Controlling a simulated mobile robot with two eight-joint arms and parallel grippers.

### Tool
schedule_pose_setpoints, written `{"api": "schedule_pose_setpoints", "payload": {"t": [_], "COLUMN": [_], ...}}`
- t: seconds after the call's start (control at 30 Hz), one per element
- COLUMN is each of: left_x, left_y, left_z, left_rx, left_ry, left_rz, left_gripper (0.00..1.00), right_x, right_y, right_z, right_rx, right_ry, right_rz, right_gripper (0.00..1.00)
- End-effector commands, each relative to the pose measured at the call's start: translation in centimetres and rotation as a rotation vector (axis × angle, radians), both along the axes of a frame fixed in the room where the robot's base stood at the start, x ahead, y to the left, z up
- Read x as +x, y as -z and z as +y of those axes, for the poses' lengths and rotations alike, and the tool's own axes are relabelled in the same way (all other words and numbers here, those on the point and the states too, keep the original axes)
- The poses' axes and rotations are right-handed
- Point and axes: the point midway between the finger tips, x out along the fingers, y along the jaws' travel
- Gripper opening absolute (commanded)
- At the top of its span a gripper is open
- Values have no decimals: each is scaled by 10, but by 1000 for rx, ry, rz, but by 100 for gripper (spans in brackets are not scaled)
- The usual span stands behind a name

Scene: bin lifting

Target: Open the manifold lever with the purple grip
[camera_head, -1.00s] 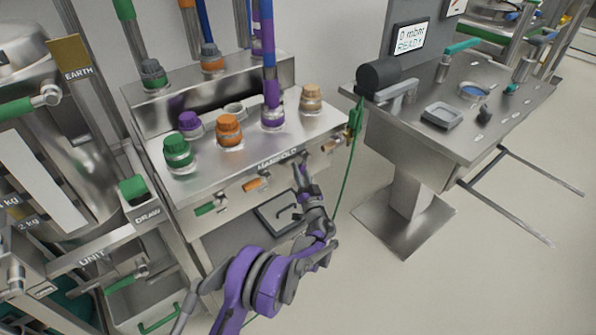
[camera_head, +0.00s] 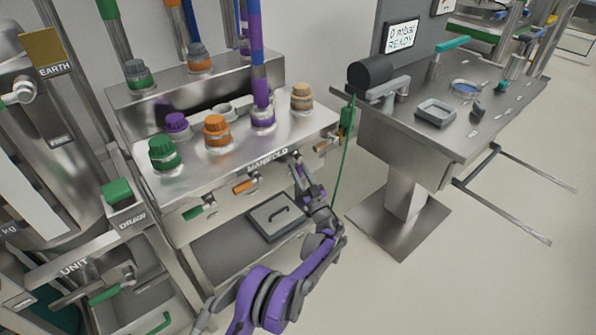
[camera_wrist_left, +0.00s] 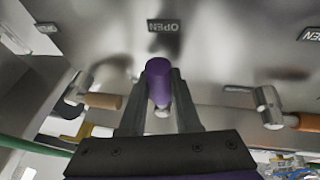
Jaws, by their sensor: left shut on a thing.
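The manifold (camera_head: 225,165) is a steel block with a row of levers along its front, below the MANIFOLD label. My left gripper (camera_head: 297,165) is at that front, between the orange lever and the tan lever. In the left wrist view the purple grip (camera_wrist_left: 158,80) stands between the two fingers of my left gripper (camera_wrist_left: 160,95), which is shut on it. There the purple grip points toward an OPEN label (camera_wrist_left: 165,26). In the head view the gripper mostly hides the purple grip. My right gripper is not in view.
The orange lever (camera_head: 245,186) and green lever (camera_head: 200,209) are left of my gripper; the tan lever (camera_head: 326,145) is right. Their grips lie sideways. A green cable (camera_head: 345,185) hangs at the right.

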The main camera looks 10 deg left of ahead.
Motion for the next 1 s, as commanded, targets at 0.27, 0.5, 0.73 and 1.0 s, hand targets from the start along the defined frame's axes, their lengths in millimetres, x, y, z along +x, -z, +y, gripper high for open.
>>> {"api": "schedule_pose_setpoints", "payload": {"t": [0.27, 0.5, 0.73, 1.0], "left_x": [1, 1, 0, -15], "left_y": [0, -1, -1, 7], "left_z": [-1, -1, 0, -14], "left_rx": [-3, -1, 0, -3], "left_ry": [4, 3, 2, 3], "left_rz": [-3, -1, -2, -4], "left_gripper": [0, 60, 61, 61], "right_x": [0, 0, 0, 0], "right_y": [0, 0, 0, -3], "right_z": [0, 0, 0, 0], "right_rx": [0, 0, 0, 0], "right_ry": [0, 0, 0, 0], "right_rz": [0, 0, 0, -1], "right_gripper": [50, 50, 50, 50]}}
